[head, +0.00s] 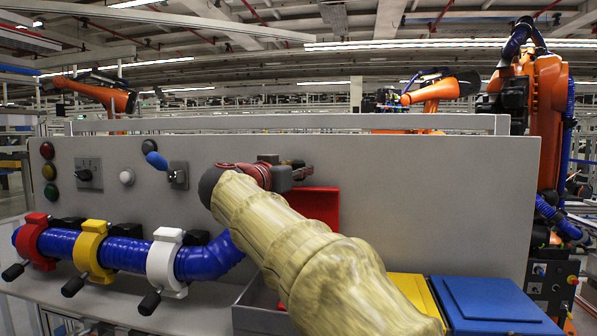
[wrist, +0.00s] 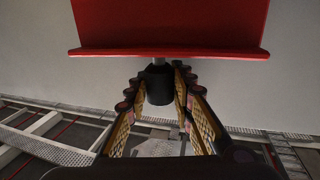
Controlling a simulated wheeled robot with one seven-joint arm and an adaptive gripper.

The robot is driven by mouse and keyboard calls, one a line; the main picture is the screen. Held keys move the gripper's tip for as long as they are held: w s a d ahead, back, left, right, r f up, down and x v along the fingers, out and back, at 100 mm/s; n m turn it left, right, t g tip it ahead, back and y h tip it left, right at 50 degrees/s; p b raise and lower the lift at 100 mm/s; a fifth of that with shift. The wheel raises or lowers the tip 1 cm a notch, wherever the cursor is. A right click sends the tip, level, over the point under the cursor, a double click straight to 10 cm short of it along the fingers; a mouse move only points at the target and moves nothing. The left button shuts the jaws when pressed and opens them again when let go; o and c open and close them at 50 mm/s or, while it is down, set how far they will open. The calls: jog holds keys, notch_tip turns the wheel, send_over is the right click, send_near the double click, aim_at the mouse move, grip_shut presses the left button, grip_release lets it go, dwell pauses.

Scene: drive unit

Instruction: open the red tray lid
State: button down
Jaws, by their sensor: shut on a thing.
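The red tray lid (head: 318,203) stands raised, near upright, in front of the grey panel in the head view, partly hidden by my arm. In the wrist view the red lid (wrist: 170,25) fills the top, and a black knob (wrist: 158,86) on a short grey stem sticks out below it. My gripper (wrist: 160,78) has its fingers on both sides of this knob and is shut on it. In the head view my gripper (head: 298,172) is at the lid's upper edge. The grey tray (head: 250,318) below shows an open front left part; my arm covers the rest.
A yellow lid (head: 415,293) and a blue lid (head: 492,302) lie flat to the right. A blue hose (head: 125,253) with red, yellow and white clamps runs at the left. The panel (head: 430,190) with buttons and switches stands close behind my gripper.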

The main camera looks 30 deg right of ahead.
jog(key=shift+f+b, duration=0.1)
jog(key=shift+b, duration=0.25)
jog(key=b, duration=0.3)
jog(key=shift+s+a+f+h, duration=0.15)
jog(key=shift+s+a+h, duration=0.15)
jog(key=shift+s+a, duration=0.1)
jog(key=s+a+t+h+b, duration=0.1)
jog(key=s+a+b, duration=0.1)
jog(key=b, duration=0.7)
jog(key=shift+s+a+f, duration=0.1)
jog(key=shift+f, duration=0.05)
jog(key=c, duration=1.5)
grip_release()
jog(key=shift+a, duration=0.15)
jog(key=v, duration=1.2)
